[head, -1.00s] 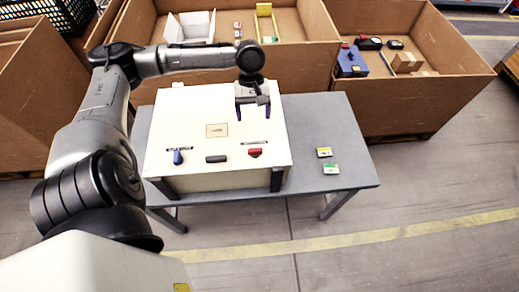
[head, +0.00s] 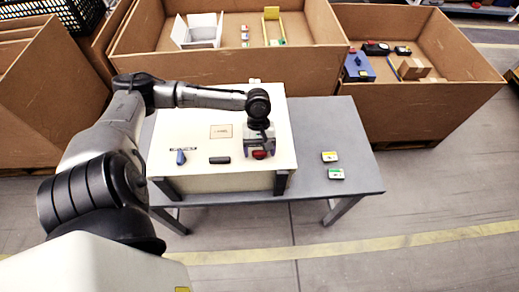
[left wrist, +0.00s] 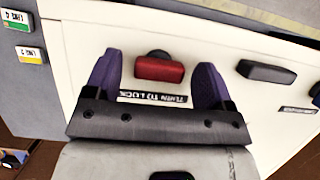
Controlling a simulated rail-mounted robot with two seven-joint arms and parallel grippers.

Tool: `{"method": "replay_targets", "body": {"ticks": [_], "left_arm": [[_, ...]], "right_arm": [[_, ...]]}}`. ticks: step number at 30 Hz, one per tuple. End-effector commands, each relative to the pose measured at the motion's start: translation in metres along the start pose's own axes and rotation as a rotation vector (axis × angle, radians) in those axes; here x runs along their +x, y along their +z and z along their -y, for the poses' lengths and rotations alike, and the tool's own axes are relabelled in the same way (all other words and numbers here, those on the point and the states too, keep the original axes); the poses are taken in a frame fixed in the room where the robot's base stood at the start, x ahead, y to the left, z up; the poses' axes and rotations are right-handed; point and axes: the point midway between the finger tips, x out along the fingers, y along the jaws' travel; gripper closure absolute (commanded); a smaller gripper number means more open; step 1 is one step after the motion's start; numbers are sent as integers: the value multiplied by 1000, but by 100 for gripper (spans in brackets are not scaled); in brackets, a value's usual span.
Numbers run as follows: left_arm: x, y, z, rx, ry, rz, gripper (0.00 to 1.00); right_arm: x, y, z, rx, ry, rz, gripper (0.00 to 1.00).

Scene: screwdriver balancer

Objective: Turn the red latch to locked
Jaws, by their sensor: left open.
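The red latch (head: 259,155) is a small red block on the sloped cream panel (head: 190,110). In the left wrist view the red latch (left wrist: 159,68) lies between the two purple fingers of my left gripper (left wrist: 155,80), with a gap on each side. A label reading "TURN TO LOCK" sits beside it, partly hidden by the gripper. In the head view my left gripper (head: 259,150) is over the latch and hides part of it. It is open. My right gripper is not in view.
A black handle (head: 219,160) and a blue knob (head: 181,157) are on the panel left of the latch. Two small cartons, one yellow-marked (head: 330,156) and one green-marked (head: 336,174), lie on the grey table (head: 350,125). Large cardboard bins (head: 425,100) stand behind.

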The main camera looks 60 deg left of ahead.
Motion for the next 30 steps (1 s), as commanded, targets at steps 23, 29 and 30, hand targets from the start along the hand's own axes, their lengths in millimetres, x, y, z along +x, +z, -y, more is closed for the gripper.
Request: {"method": "replay_targets", "body": {"ticks": [23, 29, 30], "left_arm": [[1, 0, 0, 0, -1, 0, 69], [-1, 1, 0, 6, -4, 1, 73], [-2, 1, 0, 12, -6, 1, 73]], "right_arm": [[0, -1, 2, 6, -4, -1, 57], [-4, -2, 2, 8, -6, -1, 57], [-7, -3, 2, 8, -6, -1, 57]]}}
